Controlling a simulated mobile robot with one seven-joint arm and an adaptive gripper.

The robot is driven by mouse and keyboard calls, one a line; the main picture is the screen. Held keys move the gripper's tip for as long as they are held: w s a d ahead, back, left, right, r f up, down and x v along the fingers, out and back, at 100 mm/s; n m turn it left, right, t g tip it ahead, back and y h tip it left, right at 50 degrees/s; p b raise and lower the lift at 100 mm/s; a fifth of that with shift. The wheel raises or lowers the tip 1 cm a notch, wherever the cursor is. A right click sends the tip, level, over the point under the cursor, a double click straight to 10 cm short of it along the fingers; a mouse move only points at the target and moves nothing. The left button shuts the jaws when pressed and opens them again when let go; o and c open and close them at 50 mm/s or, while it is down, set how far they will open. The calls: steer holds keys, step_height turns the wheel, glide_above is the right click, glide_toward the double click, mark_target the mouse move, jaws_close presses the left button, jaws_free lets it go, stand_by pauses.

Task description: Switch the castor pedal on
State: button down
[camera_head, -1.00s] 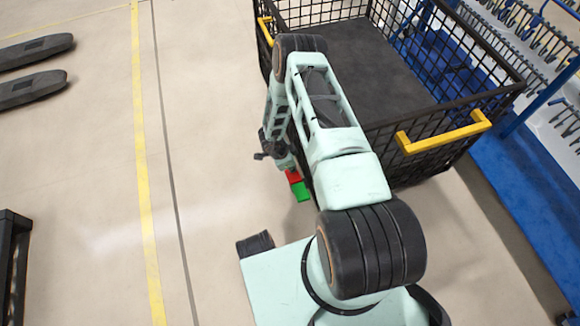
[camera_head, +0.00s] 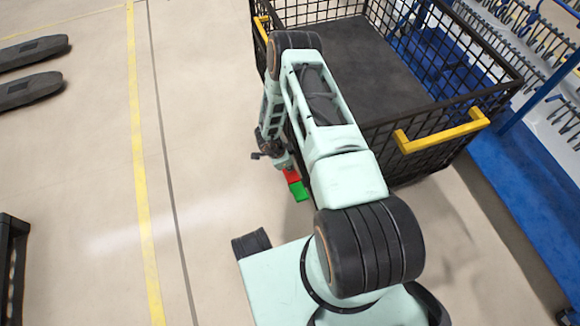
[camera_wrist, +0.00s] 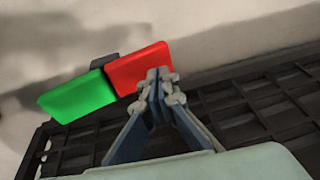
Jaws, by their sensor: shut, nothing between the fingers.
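The castor pedal has a red part and a green part side by side. In the head view the red part (camera_head: 291,176) and green part (camera_head: 299,191) show low beside the cart, partly below my arm. In the wrist view the red part (camera_wrist: 141,69) is at the centre and the green part (camera_wrist: 76,97) is to its left. My gripper (camera_wrist: 158,78) is shut and empty, its tips at the right edge of the red part. I cannot tell if they touch it. In the head view my gripper's tips are hard to make out.
A black wire cart (camera_head: 455,150) with yellow handles (camera_head: 441,131) stands right beside my arm. A blue rack with hooks (camera_head: 540,75) stands behind it on the right. Dark forks (camera_head: 30,90) lie at the left. The floor (camera_head: 90,200) between is clear.

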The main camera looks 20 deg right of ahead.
steer(key=v, duration=1.1)
steer(key=shift+r, duration=0.1)
